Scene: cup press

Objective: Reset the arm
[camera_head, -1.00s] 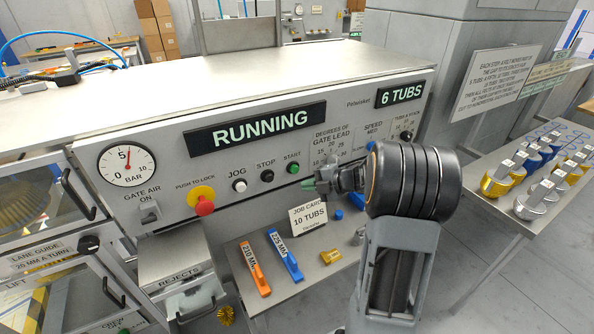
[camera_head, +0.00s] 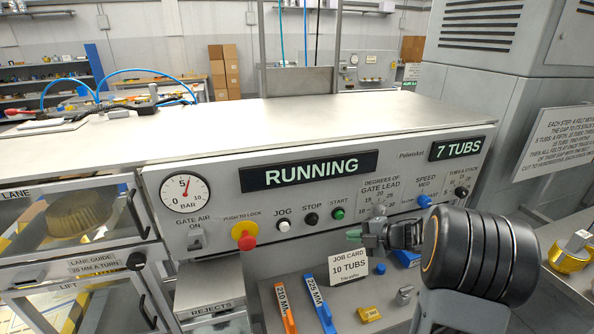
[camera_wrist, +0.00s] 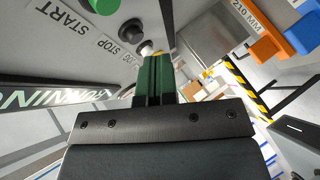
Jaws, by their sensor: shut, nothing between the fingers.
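My gripper (camera_head: 356,235) is in front of the machine's control panel, below the gate lead dial and to the right of the green START button (camera_head: 338,213). Its green fingers (camera_wrist: 153,78) are shut with nothing between them and appear clear of the panel. My arm comes in from the lower right of the head view. The panel display (camera_head: 308,171) reads RUNNING and the counter (camera_head: 460,148) reads 7 TUBS. The job card (camera_head: 348,264) reads 10 TUBS and stands just below my gripper.
An orange 210 MM tool (camera_head: 285,308) and a blue 225 MM tool (camera_head: 320,308) lie on the shelf below the panel. A red push-to-lock button (camera_head: 246,243) sticks out at left. The rejects bin (camera_head: 212,309) is below it.

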